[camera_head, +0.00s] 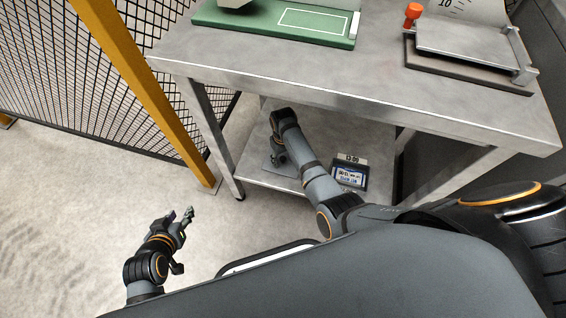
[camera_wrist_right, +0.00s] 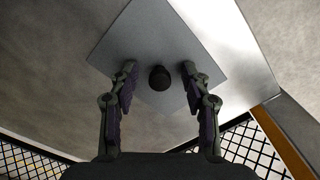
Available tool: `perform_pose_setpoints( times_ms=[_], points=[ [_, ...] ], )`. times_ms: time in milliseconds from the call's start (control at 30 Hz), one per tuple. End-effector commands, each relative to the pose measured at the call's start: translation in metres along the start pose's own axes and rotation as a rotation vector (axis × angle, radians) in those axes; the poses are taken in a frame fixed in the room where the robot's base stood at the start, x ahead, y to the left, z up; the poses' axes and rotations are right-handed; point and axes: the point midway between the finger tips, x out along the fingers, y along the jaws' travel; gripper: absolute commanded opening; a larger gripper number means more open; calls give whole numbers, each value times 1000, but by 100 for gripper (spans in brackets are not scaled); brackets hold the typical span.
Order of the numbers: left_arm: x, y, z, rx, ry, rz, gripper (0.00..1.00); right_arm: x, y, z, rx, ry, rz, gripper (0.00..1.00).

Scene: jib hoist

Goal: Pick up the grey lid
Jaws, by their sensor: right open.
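The grey lid (camera_wrist_right: 160,38) is a flat square plate with a round black knob (camera_wrist_right: 159,78) in its middle. In the right wrist view the knob sits between the two spread fingers of my right gripper (camera_wrist_right: 160,84), with a gap on both sides. In the head view my right gripper (camera_head: 279,160) reaches down over the lower shelf (camera_head: 262,182), and the arm hides much of that spot. My left gripper (camera_head: 181,213) is at the lower left over the floor, its fingertips apart and nothing between them.
A steel table (camera_head: 285,68) stands above the shelf, and its front edge is close over my right arm. A small display box (camera_head: 349,174) stands on the shelf to the right. A green board (camera_head: 270,22) and a metal plate device (camera_head: 470,48) are on top. Yellow-posted mesh fence (camera_head: 135,75) is left.

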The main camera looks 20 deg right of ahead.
Motion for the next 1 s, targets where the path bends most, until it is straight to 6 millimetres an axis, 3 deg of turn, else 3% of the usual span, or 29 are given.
perform_pose_setpoints(
  times_ms=[167,533,1000],
  points=[
    [0,0,0,0,1,0,40,0,0,0,0,0,0,48],
    [0,0,0,1,-1,0,40,0,0,0,0,0,0,0],
    [-5,0,6,1,-56,0,40,-7,1,0,0,0,0,0]
  ],
)
